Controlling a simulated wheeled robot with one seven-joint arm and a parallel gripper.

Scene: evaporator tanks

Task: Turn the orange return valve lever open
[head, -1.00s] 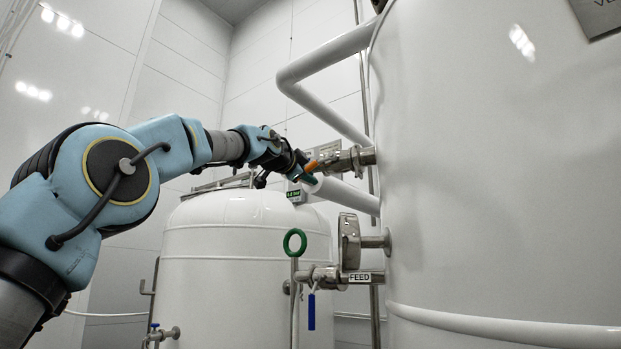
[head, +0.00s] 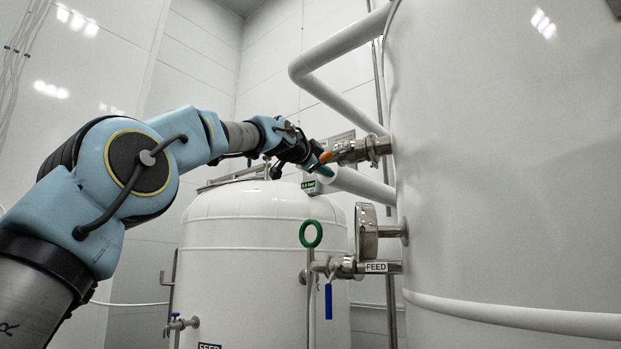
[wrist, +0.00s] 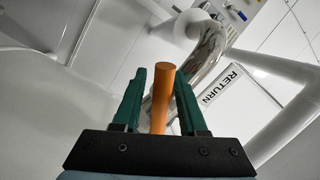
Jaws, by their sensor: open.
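The orange return valve lever (wrist: 164,90) stands between the two green fingers of my gripper (wrist: 160,98) in the wrist view. My gripper is open, with a gap visible on both sides of the lever. In the head view the lever (head: 327,157) shows as a short orange bar at the steel return valve (head: 355,151) on the large tank's side, and my gripper (head: 325,166) is right at it. The RETURN label (wrist: 220,85) is to the right of the lever in the wrist view. The lever's far end is partly hidden by the fingers in the head view.
The large white tank (head: 500,180) fills the right side. A round gauge (head: 366,231) and the FEED valve with a blue lever (head: 328,301) sit below. A smaller white tank (head: 262,270) stands behind. White pipes (head: 325,85) run above and beside the valve.

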